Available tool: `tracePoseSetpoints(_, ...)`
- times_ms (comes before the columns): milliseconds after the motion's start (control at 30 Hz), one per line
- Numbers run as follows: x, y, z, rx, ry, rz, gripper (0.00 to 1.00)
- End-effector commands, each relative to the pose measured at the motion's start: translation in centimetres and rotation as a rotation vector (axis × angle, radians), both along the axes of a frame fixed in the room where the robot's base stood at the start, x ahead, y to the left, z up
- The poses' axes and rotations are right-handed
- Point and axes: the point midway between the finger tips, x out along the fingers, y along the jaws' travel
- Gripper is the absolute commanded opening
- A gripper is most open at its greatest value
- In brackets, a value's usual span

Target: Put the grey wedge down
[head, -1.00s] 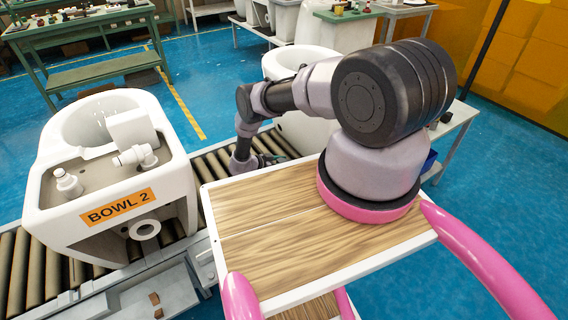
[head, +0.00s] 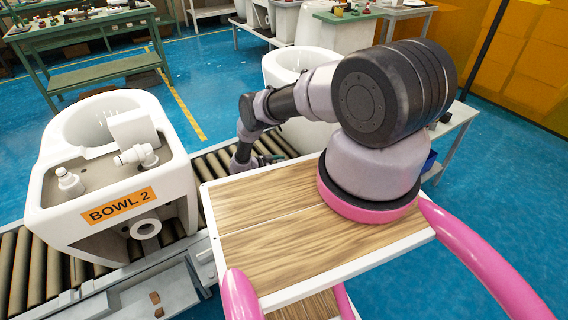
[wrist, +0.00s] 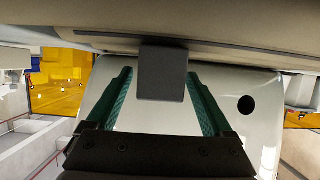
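The grey wedge (wrist: 162,74) shows in the wrist view as a dark block between the tips of my gripper's two green fingers (wrist: 160,78). The fingers stand wide apart, with a narrow gap visible at the wedge's left side; the right finger is very close to its other side. The wedge's upper end meets a long beige-grey surface, and a white glossy surface lies behind it. In the head view my gripper (head: 268,160) is low over the conveyor, mostly hidden by my arm, and the wedge cannot be made out there.
A white toilet marked BOWL 2 (head: 118,206) sits on the roller conveyor (head: 208,166) at left. Another white toilet (head: 300,62) stands behind my arm. Green workbenches (head: 85,35) are farther back. Blue floor (head: 200,75) is open beyond the conveyor.

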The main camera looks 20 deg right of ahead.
Motion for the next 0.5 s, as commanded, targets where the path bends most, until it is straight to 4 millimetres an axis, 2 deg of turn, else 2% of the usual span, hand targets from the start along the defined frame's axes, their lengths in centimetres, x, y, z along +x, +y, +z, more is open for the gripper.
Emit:
tracePoseSetpoints(33,-0.8,-0.1,-0.9,0.010,-0.005,-0.008,0.85)
tracePoseSetpoints(267,-0.8,-0.1,-0.8,0.010,-0.006,-0.007,0.85)
tracePoseSetpoints(467,-0.8,-0.1,0.5,0.010,-0.003,-0.007,0.85)
tracePoseSetpoints(500,-1.0,0.9,0.7,0.010,-0.001,-0.003,0.85)
